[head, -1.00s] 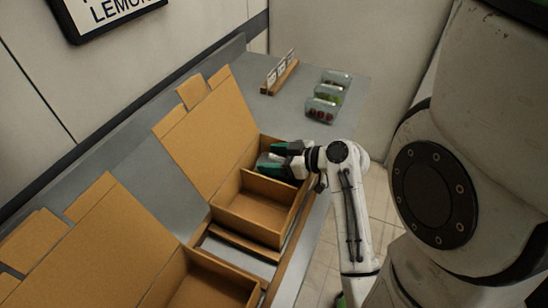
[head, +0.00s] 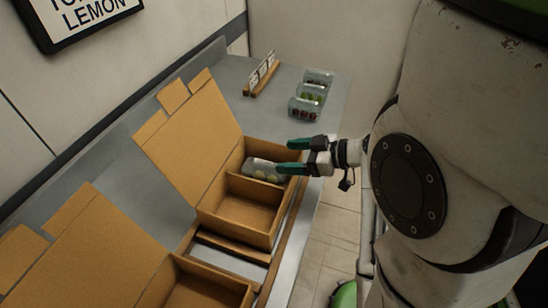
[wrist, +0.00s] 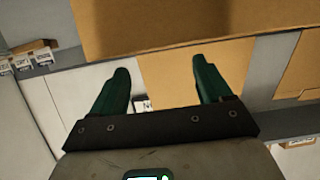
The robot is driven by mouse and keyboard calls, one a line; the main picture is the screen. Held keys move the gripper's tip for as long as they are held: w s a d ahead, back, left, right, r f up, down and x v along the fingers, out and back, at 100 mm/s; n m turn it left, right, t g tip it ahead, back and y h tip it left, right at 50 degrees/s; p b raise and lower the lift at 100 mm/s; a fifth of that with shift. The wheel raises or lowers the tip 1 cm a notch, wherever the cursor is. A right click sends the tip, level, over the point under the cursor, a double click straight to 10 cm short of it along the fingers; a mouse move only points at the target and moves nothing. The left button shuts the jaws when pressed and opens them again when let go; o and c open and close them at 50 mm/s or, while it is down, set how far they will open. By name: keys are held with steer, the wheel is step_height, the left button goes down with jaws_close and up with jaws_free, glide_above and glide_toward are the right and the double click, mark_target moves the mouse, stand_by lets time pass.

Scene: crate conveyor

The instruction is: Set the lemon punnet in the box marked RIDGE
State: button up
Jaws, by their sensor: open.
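The lemon punnet (head: 262,169), a clear tub with pale yellow showing in it, lies in the far compartment of the open cardboard box (head: 236,213) in the middle of the head view. A divider separates it from the empty near compartment. No RIDGE mark is readable on this box. My gripper (head: 288,157) is open, its green fingers over the box's right rim and pointing left, close to the punnet but not around it. In the wrist view my gripper (wrist: 163,66) has nothing between its fingers; the punnet is not identifiable there.
A second open cardboard box (head: 206,287) stands nearer, at the bottom. Several punnets (head: 310,96) stand at the counter's far end, beside a wooden card holder (head: 262,74). A sign (head: 84,18) hangs on the wall. The open lid (head: 190,138) rises left of the middle box.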

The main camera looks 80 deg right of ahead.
steer(key=shift+v, duration=1.2)
stand_by(0.5)
